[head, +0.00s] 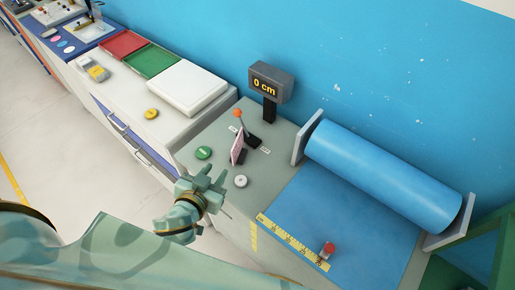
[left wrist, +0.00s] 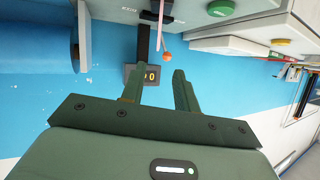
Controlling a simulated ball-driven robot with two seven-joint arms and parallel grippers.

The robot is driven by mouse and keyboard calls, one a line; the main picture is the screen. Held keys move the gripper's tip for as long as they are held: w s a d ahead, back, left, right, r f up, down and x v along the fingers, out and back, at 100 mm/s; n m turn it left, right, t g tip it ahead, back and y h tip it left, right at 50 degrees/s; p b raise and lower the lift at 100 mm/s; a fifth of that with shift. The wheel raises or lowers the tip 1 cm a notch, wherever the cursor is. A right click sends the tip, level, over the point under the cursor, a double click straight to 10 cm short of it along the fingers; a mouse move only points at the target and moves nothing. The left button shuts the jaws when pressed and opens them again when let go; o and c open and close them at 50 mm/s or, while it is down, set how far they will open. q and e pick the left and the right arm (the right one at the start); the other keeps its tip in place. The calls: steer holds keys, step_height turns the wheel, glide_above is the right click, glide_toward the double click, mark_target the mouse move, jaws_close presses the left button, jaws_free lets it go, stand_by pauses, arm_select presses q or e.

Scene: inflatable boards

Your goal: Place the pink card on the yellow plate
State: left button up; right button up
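The pink card (head: 237,149) stands upright on the grey counter, at a dark holder (head: 244,157). In the left wrist view the pink card (left wrist: 161,14) shows nearly edge-on at the top. No thing is clearly a yellow plate; a small round yellow disc (head: 151,113) lies on the white-topped cabinet to the left. My left gripper (head: 217,184) is just in front of the card, apart from it. In the left wrist view my left gripper (left wrist: 157,72) has its two fingers apart with nothing between them. My right gripper is not in view.
An orange-tipped lever (head: 238,113) and a "0 cm" display (head: 271,82) stand behind the card. A green button (head: 204,153) and a white round knob (head: 241,181) flank it. A blue roll (head: 384,177) and a red-topped knob (head: 329,249) are to the right.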

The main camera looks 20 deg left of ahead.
arm_select(q)
steer(key=n, duration=0.2)
glide_toward(237, 141)
steer(key=f+x, duration=0.1)
steer(key=x, duration=0.9)
steer(key=shift+w+a+b, duration=0.15)
steer(key=shift+w+b, duration=0.2)
steer(key=shift+w, duration=0.05)
steer(key=shift+s, duration=0.1)
steer(key=shift+c, duration=0.3)
jaws_close()
